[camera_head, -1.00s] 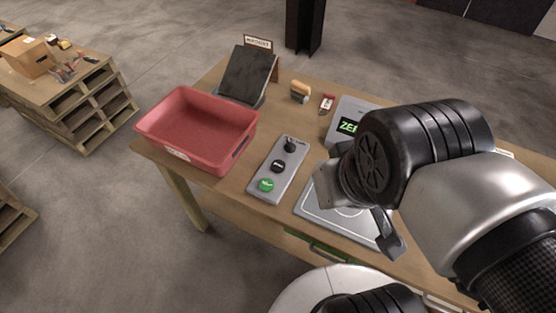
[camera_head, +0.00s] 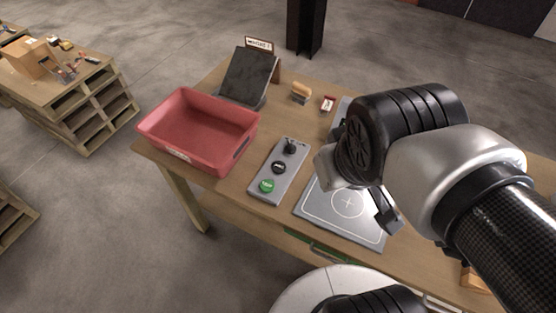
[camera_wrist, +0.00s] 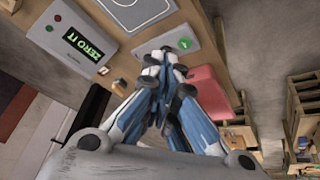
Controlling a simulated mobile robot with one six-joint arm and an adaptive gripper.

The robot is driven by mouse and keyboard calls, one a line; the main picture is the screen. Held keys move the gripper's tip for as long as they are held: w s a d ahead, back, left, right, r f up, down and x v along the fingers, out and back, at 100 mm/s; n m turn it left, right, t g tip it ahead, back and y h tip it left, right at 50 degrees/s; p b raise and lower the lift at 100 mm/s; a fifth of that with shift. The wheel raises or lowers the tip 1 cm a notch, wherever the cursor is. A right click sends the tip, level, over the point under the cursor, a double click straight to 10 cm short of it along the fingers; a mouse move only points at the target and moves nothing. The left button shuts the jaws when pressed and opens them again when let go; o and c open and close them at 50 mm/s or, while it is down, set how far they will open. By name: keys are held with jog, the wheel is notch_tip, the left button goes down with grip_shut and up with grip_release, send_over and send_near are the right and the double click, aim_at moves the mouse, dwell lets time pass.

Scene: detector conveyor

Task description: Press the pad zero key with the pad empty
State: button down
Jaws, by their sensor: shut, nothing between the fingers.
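The pad (camera_head: 348,203) is a grey plate with a white circle and cross; its visible part is bare. Left of it is a grey key box (camera_head: 262,188) with a green key (camera_head: 267,186), a black key (camera_head: 279,167) and a black knob (camera_head: 291,147). The key labels are too small to read. In the wrist view the display (camera_wrist: 83,42) reads "ZERO IT" in green. My gripper (camera_wrist: 163,58) is shut and empty. In the wrist view its tips overlap the key box, near the green key (camera_wrist: 185,43); I cannot tell the gap.
A red tray (camera_head: 172,148) stands left of the key box, empty. My arm covers the table's right side.

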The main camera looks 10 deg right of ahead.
jog(key=w+d+f+n+t+h+p, duration=0.15)
jog(key=w+d+n, duration=0.25)
jog(key=w, duration=0.8)
jog(key=n+t+y+p, duration=0.1)
jog(key=n+y+p, duration=0.3)
jog(key=n+y, duration=0.5)
send_over(277, 168)
notch_tip(277, 168, down, 18)
jog(key=n+h, duration=0.1)
jog(key=h, duration=0.1)
jog(key=shift+n, duration=0.4)
jog(key=shift+f, duration=0.1)
notch_tip(277, 168, down, 8)
jog(key=b, duration=0.7)
jog(key=shift+f, duration=0.25)
jog(key=shift+f+b, duration=0.45)
jog(key=shift+b, duration=0.15)
